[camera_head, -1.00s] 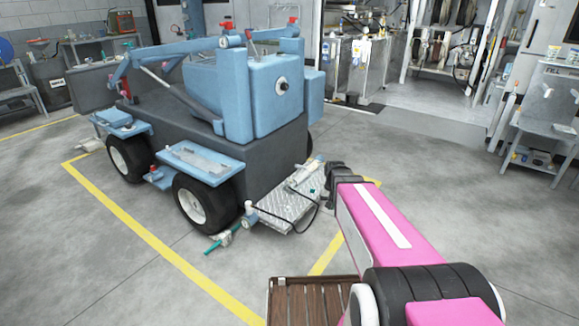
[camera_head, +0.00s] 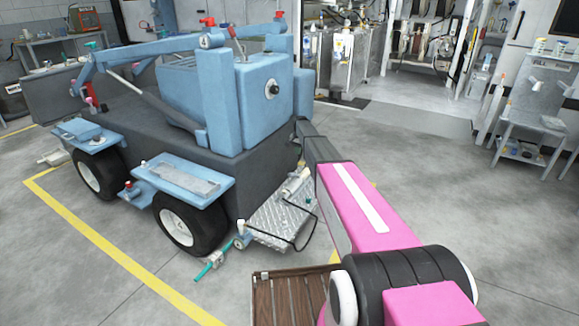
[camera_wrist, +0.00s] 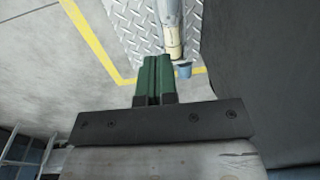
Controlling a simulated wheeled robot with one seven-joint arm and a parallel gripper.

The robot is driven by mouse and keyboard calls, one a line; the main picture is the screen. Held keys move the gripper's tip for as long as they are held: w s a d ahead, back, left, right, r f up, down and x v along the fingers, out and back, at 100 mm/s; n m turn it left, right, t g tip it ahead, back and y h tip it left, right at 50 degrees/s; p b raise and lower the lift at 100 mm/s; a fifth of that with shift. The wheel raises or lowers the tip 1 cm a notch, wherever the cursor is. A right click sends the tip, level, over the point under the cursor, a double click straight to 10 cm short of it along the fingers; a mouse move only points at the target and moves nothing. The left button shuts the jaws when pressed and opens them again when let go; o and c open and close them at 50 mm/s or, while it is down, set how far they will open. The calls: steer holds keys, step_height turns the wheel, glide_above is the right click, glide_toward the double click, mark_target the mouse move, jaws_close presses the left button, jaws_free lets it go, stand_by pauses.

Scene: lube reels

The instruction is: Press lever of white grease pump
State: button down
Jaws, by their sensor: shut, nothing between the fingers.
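A pale cylindrical thing (camera_head: 297,182), which looks like the white grease pump, lies on the metal step plate at the vehicle's end, beside my arm. In the wrist view a grey-and-cream cylinder (camera_wrist: 173,30) with a blue end piece lies on diamond plate, just beyond and right of my fingertips. I cannot make out its lever for sure. My gripper (camera_wrist: 153,60) has green fingers, shut together and empty, apparently apart from the cylinder. In the head view the fingers are not distinguishable.
A blue-and-grey wheeled vehicle (camera_head: 240,110) stands left of my arm. A teal bar (camera_head: 212,263) sticks out low beside its near wheel. The diamond step plate (camera_head: 275,220) juts from its end. A metal table (camera_head: 540,110) stands at right. Floor between is open.

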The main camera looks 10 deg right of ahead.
steer(key=shift+w+a, duration=0.1)
steer(key=shift+w, duration=1)
glide_above(294, 174)
steer(key=f, duration=1.2)
steer(key=shift+w, duration=0.2)
steer(key=shift+s+a+f, duration=0.2)
steer(key=shift+f, duration=0.4)
